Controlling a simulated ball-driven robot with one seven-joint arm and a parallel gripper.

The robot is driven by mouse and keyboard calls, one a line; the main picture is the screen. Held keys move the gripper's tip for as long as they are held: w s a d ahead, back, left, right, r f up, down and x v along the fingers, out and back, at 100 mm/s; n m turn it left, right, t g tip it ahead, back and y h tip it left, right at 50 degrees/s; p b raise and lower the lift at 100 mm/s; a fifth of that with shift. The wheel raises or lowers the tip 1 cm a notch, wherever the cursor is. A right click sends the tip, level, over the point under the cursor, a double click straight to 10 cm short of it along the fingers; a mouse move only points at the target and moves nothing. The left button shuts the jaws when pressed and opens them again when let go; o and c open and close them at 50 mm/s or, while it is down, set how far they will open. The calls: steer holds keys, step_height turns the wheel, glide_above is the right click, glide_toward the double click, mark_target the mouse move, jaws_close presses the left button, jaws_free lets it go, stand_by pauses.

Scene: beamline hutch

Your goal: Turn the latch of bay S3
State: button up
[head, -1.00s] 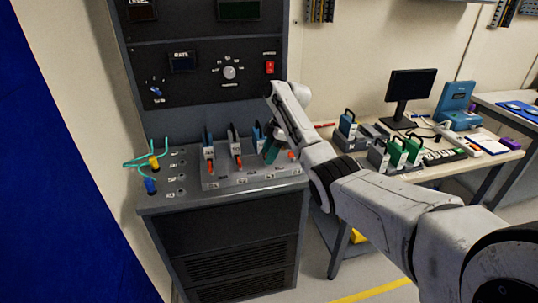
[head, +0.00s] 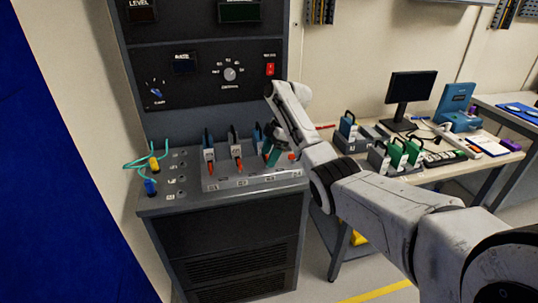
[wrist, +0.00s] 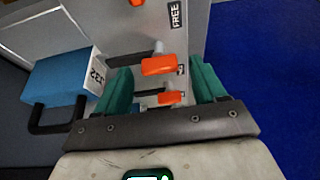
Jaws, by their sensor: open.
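A row of bays sits on the sloped grey panel (head: 225,183) of the cabinet, with upright modules and orange latches. My gripper (head: 271,153) is over the right part of this row, around the third bay, and its arm hides part of it. In the wrist view my gripper (wrist: 160,76) is open, with a green finger on each side. One orange latch (wrist: 163,65) shows between the fingertips, and a second orange latch (wrist: 171,98) shows nearer the palm. I cannot tell whether a finger touches either latch. The small bay labels are hard to read.
A blue module (wrist: 58,78) with a dark handle stands left of the fingers in the wrist view. Yellow and blue plugs with green cables (head: 152,175) are at the panel's left. A bench with a monitor (head: 410,88) and several modules stands at right.

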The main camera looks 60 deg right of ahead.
steer(key=v, duration=1)
steer(key=shift+r, duration=0.1)
